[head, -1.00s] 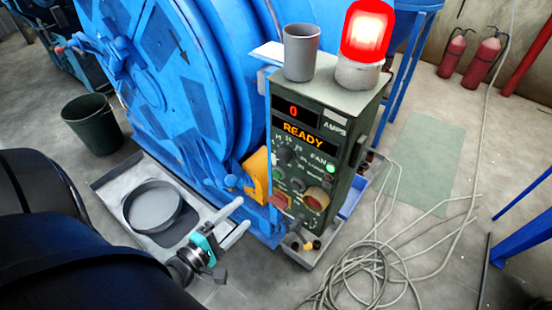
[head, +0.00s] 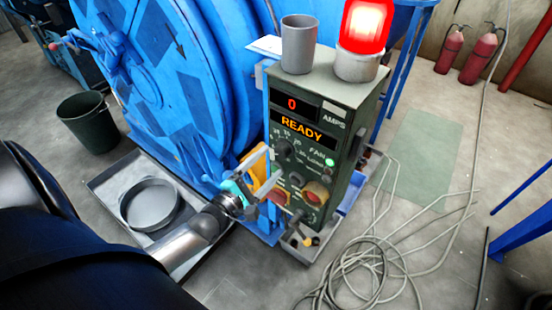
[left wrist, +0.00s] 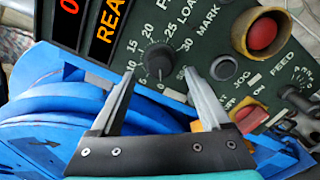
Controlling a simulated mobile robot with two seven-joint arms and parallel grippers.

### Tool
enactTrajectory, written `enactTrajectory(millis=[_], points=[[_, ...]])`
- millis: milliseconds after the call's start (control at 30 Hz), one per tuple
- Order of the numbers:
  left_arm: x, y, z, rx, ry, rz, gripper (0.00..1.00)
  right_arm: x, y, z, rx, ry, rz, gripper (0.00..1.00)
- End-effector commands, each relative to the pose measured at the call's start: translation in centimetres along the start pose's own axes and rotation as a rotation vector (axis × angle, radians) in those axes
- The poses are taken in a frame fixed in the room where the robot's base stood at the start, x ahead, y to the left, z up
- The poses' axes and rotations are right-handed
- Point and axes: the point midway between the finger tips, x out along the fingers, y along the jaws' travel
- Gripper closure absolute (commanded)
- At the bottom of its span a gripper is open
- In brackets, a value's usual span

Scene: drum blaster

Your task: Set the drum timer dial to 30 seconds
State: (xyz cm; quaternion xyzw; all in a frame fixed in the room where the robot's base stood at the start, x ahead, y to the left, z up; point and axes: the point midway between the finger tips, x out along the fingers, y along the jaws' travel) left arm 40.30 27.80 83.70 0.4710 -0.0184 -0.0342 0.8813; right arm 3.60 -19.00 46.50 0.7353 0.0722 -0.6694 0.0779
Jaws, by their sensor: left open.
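The green control box (head: 330,112) shows a red 0 and an orange READY on its displays. Its dark timer dial (head: 284,148) also shows in the left wrist view (left wrist: 158,62), with a scale running from 0 to 30 around it. The dial's pointer appears to face down, towards the 0 mark. My left gripper (head: 274,164) is open and empty in front of the panel. In the left wrist view its fingertips (left wrist: 158,73) lie to either side of the dial; contact cannot be told. My right gripper is not in view.
A red push button (left wrist: 263,33) and a FEED knob (left wrist: 297,101) are near the dial. A grey cup (head: 298,45) and a lit red beacon (head: 364,35) stand on the box. The blue drum (head: 150,85) is left of it. Loose cables (head: 365,270) lie on the floor.

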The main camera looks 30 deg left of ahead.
Motion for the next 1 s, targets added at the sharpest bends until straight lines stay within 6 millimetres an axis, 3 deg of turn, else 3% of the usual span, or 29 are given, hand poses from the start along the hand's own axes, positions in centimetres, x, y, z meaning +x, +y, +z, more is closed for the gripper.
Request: enactTrajectory(millis=[100, 300, 667, 1000], points=[[1.8, 0.0, 0.0, -0.001, -0.001, 0.002, 0.2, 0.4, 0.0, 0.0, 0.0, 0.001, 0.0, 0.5], [3.3, -0.1, 0.0, 0.0, -0.001, -0.001, 0.2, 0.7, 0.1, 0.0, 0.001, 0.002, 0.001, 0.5], [3.6, -0.1, 0.0, -0.001, 0.0, -0.001, 0.2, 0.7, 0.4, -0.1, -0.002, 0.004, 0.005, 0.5], [3.6, 0.0, 0.0, 0.0, 0.0, -0.001, 0.58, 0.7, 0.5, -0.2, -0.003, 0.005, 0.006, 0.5]])
